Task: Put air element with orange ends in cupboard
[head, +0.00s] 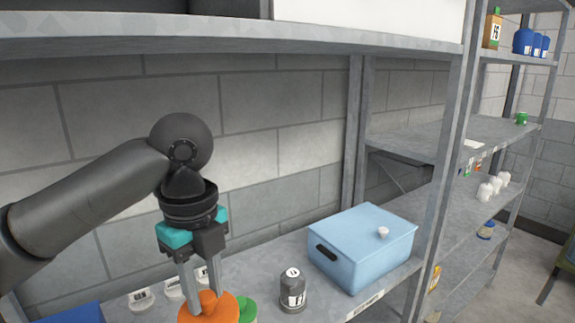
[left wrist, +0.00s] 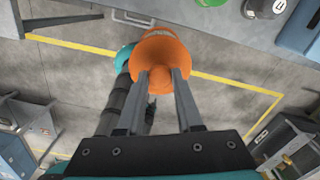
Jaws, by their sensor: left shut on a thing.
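The air element's orange end (head: 208,308) is between the fingers of my left gripper (head: 207,290), which is shut on it. It is at the bottom of the head view, just in front of the shelf, its lower part cut off by the frame. In the left wrist view the orange end (left wrist: 160,62) shows between the fingertips (left wrist: 160,75), with open floor below it; the rest of the element is hidden. I cannot make out a cupboard for certain. My right gripper is not clearly seen in either view.
A green-topped item (head: 247,312) stands close beside the orange end. A grey bottle (head: 292,290) and a light blue lidded box (head: 362,245) stand on the shelf to the right. White-lidded items (head: 140,299) are on the left. A shelf post (head: 440,160) rises right of the box.

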